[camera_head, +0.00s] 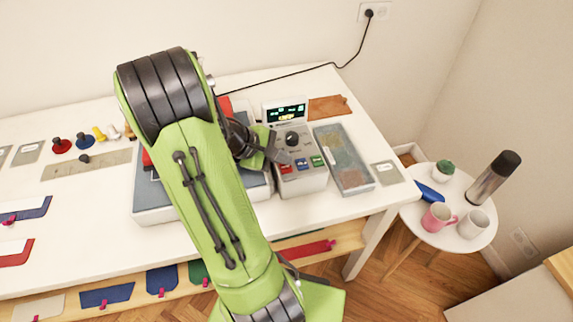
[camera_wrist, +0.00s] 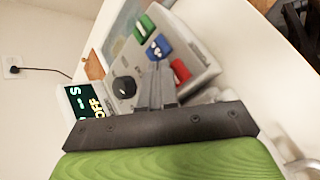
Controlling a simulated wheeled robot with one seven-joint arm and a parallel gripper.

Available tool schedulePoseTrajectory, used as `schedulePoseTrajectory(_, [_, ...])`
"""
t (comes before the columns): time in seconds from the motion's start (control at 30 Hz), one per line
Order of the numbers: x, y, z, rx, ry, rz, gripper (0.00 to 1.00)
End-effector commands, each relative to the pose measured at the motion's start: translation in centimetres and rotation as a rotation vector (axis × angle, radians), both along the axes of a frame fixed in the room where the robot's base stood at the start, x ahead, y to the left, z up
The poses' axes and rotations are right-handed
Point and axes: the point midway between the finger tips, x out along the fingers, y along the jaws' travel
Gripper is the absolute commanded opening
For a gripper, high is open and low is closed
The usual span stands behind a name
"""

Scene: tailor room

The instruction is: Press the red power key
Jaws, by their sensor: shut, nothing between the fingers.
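The control box (camera_head: 302,184) is a light grey unit on the white table, with a dark round knob, a small lit screen (camera_head: 287,112) and a row of red, blue and green keys. The red key (camera_head: 285,168) is the leftmost in the head view. In the wrist view the red key (camera_wrist: 180,71) lies just right of my fingertips, with the blue key (camera_wrist: 159,48) and green key (camera_wrist: 144,26) beyond. My gripper (camera_head: 279,156) is shut and empty, close above the panel; contact cannot be told.
A grey tray (camera_head: 356,181) with cloth pieces stands right of the box. A large grey press-like unit (camera_head: 150,203) stands left, partly behind my arm. A black cable (camera_head: 318,65) runs to the wall socket. A round side table (camera_head: 411,213) holds mugs and a flask.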

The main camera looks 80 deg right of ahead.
Motion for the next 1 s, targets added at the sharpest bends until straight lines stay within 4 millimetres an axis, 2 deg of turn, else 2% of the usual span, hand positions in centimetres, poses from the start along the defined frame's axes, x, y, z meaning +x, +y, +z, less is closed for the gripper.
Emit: schedulePoseTrajectory(1.0, [0.0, 0.0, -1.0, 0.001, 0.0, 0.001, 0.0])
